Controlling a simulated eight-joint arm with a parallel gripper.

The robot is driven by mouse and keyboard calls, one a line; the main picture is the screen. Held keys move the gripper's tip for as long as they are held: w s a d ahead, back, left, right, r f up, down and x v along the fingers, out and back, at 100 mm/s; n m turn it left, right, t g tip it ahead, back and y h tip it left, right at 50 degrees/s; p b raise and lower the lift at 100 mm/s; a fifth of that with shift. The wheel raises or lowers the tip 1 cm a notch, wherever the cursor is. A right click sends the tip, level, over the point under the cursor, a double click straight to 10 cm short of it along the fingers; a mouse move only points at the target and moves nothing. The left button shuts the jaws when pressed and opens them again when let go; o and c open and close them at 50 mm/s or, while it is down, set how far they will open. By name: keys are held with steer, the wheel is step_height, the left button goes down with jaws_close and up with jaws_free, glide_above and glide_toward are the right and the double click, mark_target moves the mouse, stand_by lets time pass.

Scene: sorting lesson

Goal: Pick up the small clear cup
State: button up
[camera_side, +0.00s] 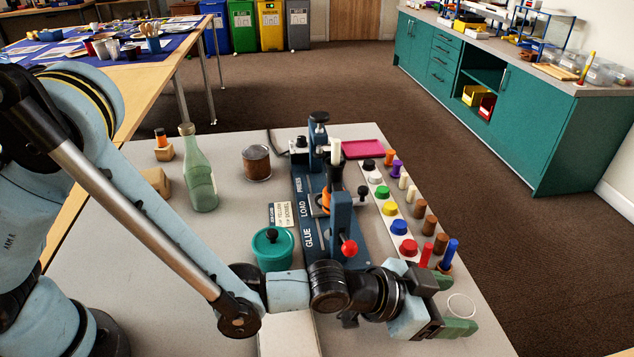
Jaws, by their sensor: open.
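The small clear cup (461,295) shows as a pale round rim near the right front edge of the grey table; its walls are too transparent to make out. My gripper (460,305) reaches in from the left with its two green fingers spread, one on the far side of the rim and one on the near side. The rim lies between the fingertips, with a gap visible at the far finger. I cannot tell whether the near finger touches it, or how high the fingers are above the table. Nothing is held.
Close behind the gripper stand a blue peg (450,252), a red peg (425,255) and a strip of coloured pieces. A blue press fixture (341,225) with a red knob stands behind my wrist. A teal lidded pot (272,248) and a green bottle (199,172) are farther left.

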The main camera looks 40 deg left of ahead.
mark_target(469, 307)
steer(key=shift+x, duration=2.65)
steer(key=shift+a+f, duration=0.1)
steer(key=shift+a, duration=0.05)
steer(key=c, duration=1.1)
